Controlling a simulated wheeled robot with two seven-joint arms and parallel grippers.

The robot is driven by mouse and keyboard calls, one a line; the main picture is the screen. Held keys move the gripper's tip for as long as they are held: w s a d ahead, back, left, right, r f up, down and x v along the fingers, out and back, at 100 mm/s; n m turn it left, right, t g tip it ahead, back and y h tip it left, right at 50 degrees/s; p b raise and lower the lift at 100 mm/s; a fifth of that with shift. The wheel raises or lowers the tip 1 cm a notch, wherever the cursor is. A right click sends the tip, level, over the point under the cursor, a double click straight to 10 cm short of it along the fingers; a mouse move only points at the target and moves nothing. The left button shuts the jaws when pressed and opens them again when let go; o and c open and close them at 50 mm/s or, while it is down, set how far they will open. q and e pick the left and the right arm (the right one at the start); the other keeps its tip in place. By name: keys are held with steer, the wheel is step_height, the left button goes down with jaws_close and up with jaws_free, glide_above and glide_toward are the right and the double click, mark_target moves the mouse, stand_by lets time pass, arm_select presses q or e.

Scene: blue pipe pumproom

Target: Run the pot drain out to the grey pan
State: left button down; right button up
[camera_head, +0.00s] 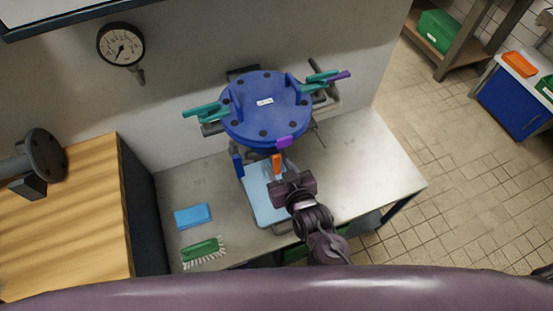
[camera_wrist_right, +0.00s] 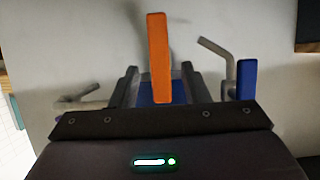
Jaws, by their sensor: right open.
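The pot (camera_head: 266,110) is a blue round vessel with a bolted lid, standing over the steel bench against the wall. An orange lever (camera_head: 277,163) sits low on its front, and a blue lever (camera_head: 238,165) is to its left. The pale grey pan (camera_head: 262,211) lies on the bench below, partly hidden by my right gripper (camera_head: 281,177). That gripper is open at the orange lever. In the right wrist view, the upright orange lever (camera_wrist_right: 159,55) shows between the two fingers (camera_wrist_right: 160,80); contact cannot be told. My left gripper is out of view.
A blue sponge (camera_head: 193,216) and a green brush (camera_head: 203,251) lie on the bench left of the pan. Teal and purple handles (camera_head: 323,77) stick out from the lid. The bench's right part (camera_head: 370,170) is clear. A wall gauge (camera_head: 121,45) hangs upper left.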

mark_target(278, 164)
steer(key=x, duration=0.3)
jaws_close()
stand_by(0.3)
